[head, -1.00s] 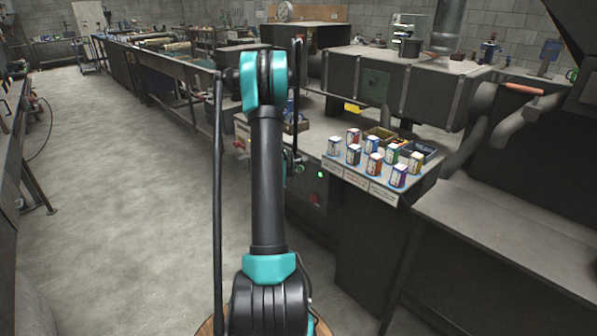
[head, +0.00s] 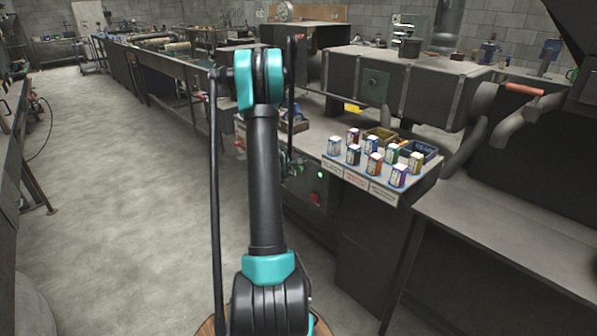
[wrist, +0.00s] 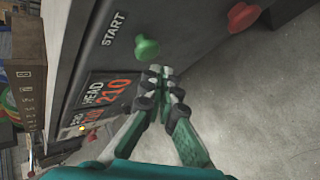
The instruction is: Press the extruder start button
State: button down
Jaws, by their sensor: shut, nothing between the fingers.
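The green start button (wrist: 147,47) is a round knob on the dark panel in the wrist view, beside the white START label (wrist: 113,29). In the head view a bright green spot (head: 320,174) shows on the machine's front panel. My gripper (wrist: 156,73) is shut and empty. Its fingertips are just below the green button in the wrist picture, and contact cannot be made out. In the head view my gripper (head: 297,166) is small and partly hidden behind my arm, to the left of the green spot.
A red button (wrist: 243,16) is on the same panel, right of the green one; it also shows in the head view (head: 316,199). A HEAD display (wrist: 108,89) reads 210. Open floor (head: 120,210) lies left.

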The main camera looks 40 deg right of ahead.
jog(key=shift+s+a, duration=0.2)
jog(key=shift+a, duration=2.2)
jog(key=s+a+r+m+y, duration=0.1)
jog(key=s+a+r, duration=0.2)
jog(key=a, duration=0.5)
jog(key=s+a+r+m+y, duration=0.2)
jog(key=s+a, duration=0.1)
jog(key=a, duration=0.4)
jog(key=s+a+r+m+y, duration=0.1)
jog(key=s+a+r, duration=0.2)
jog(key=a, duration=0.5)
jog(key=s+a+f+m+y, duration=0.1)
jog(key=s+a+m+y, duration=0.3)
jog(key=s+a, duration=1.4)
jog(key=shift+s+a+f+y, duration=0.15)
jog(key=shift+s+f+y, duration=0.15)
jog(key=shift+s+y, duration=0.15)
